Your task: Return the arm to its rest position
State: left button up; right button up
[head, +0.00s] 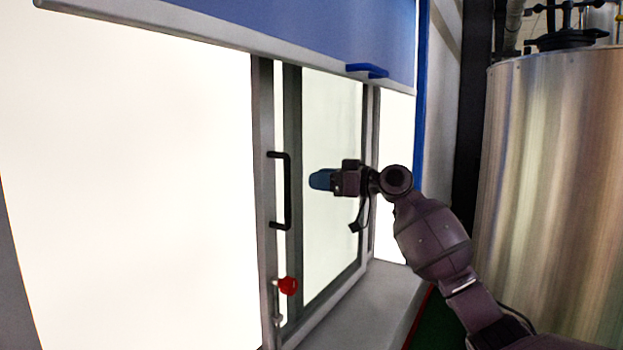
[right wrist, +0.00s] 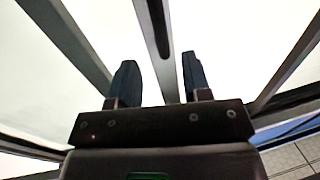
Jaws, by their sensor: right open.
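My right arm reaches in from the lower right of the head view. Its gripper (head: 322,180) is level with the black door handle (head: 286,190), a little to the right of it in the picture. In the right wrist view the two dark blue fingers (right wrist: 158,85) stand apart with nothing between them. A dark bar, which looks like the handle (right wrist: 153,28), shows beyond the gap between the fingertips. I cannot tell the exact distance to it. My left gripper is not in view.
A grey-framed glass door (head: 264,120) with bright panels stands ahead. A red knob (head: 288,285) sits low on its frame. A blue panel with a handle (head: 367,70) hangs above. A large metal tank (head: 555,180) stands at the right. A grey ledge (head: 375,300) lies below.

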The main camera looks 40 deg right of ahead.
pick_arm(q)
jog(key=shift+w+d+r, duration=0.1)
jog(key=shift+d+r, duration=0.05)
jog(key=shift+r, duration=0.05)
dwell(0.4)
